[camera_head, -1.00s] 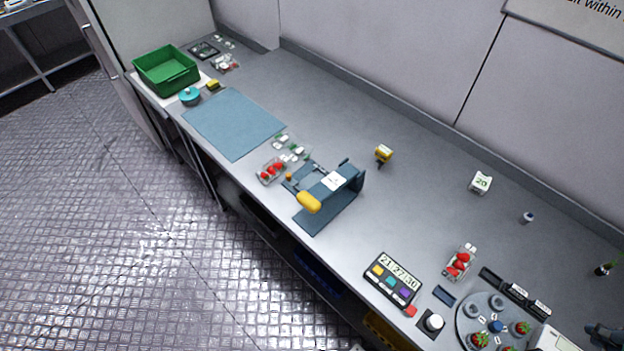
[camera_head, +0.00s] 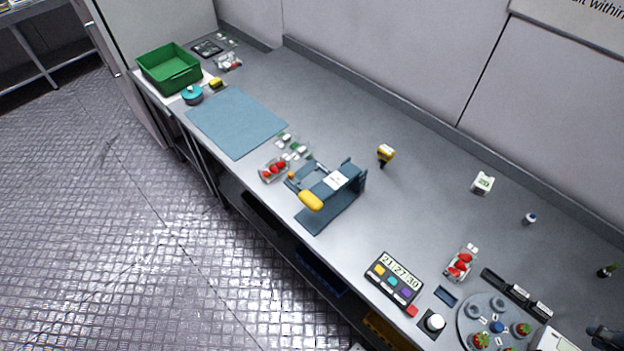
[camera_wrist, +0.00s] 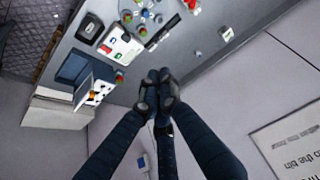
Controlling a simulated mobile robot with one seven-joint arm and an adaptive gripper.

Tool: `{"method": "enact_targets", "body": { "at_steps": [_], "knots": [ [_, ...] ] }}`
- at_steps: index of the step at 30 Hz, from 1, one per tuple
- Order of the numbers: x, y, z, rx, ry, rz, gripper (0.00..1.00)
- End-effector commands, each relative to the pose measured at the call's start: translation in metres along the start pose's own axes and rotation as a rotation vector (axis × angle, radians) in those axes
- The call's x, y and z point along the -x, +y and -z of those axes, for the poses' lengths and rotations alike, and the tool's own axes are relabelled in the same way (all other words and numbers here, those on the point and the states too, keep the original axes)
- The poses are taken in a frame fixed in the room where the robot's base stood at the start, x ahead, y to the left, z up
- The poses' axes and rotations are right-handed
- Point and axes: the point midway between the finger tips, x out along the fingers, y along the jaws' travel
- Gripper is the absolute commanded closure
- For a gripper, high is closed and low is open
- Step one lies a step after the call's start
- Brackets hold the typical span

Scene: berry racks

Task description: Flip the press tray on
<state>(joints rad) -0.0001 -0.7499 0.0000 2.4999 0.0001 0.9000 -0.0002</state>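A blue-grey press (camera_head: 345,205) with a yellow handle (camera_head: 312,201) and a white label stands at the middle of the counter's front. Its lever arm and flat base show, but I cannot tell which part is its tray or whether it is on. My gripper (camera_wrist: 158,88) appears in the wrist view with its dark fingertips together and nothing seen between them. In the head view only a dark part of it shows at the lower right edge, far right of the press and apart from it.
A strawberry punnet (camera_head: 274,170) sits left of the press. A button panel (camera_head: 394,282), a white knob (camera_head: 433,323) and a round grey turntable (camera_head: 470,322) lie to the right. A yellow device (camera_head: 386,153) stands behind the press. A blue mat (camera_head: 235,122) and green crate (camera_head: 170,83) are far left.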

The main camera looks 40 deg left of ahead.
Motion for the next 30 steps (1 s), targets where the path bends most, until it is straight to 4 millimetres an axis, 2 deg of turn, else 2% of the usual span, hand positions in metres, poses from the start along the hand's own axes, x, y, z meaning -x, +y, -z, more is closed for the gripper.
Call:
{"method": "enact_targets", "body": {
  "at_steps": [8,14,23,30],
  "knots": [
    [-0.002,-0.008,0.011,0.03,-0.006,0.015,1.0],
    [-0.007,-0.025,0.034,0.095,-0.016,0.046,1.0],
    [-0.024,-0.072,0.081,0.241,-0.038,0.114,1.0],
    [-0.042,-0.119,0.115,0.362,-0.053,0.17,1.0]
  ]
}}
